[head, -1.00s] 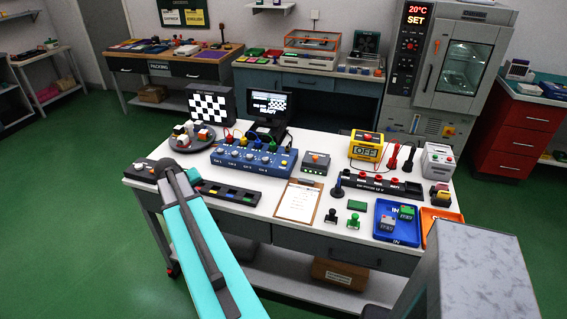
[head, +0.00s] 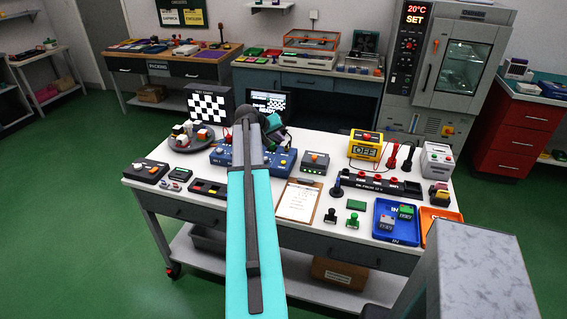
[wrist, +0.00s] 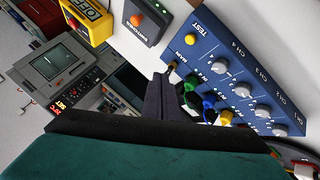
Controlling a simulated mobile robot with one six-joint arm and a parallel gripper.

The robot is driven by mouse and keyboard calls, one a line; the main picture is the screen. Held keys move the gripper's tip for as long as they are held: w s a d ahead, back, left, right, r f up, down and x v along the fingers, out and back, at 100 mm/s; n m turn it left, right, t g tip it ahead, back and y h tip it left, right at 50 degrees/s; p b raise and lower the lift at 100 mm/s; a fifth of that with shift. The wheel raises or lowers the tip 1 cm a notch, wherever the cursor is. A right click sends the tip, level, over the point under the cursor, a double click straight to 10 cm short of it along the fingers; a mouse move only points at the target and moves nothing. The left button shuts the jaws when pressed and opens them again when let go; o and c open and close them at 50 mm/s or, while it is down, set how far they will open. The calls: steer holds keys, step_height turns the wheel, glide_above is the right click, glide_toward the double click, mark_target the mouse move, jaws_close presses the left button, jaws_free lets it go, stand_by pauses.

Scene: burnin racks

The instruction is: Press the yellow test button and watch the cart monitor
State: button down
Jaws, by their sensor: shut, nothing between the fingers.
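The yellow test button (wrist: 190,38) sits by the word TEST at one end of the blue channel box (wrist: 225,45) in the wrist view. In the head view the blue box (head: 222,157) stands on the white cart, partly hidden by my arm. My gripper (wrist: 172,75) is shut and empty, its dark fingers by the MAIN socket end of the box, apart from the button in the picture. In the head view my arm hides most of the gripper. The cart monitor (head: 266,101) shows text and a checkerboard; its lower part is covered by my arm.
Coloured plugs (wrist: 208,105) and their cables crowd the box's socket side. A grey switch box (head: 314,162) and a yellow OFF box (head: 365,148) stand to the right. A clipboard (head: 298,200) lies in front. A round tray (head: 190,140) is at the left.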

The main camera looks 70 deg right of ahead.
steer(key=shift+s+d+r, duration=0.2)
steer(key=shift+s+d, duration=0.15)
steer(key=shift+s, duration=0.1)
steer(key=shift+f, duration=0.15)
steer(key=b, duration=0.3)
glide_above(283, 162)
steer(key=a, duration=0.1)
steer(key=shift+w+f, duration=0.15)
steer(key=shift+f, duration=3.05)
steer(key=shift+f+b, duration=0.6)
steer(key=shift+f, duration=0.45)
steer(key=shift+f, duration=0.25)
steer(key=shift+f+b, duration=0.2)
steer(key=shift+b, duration=0.2)
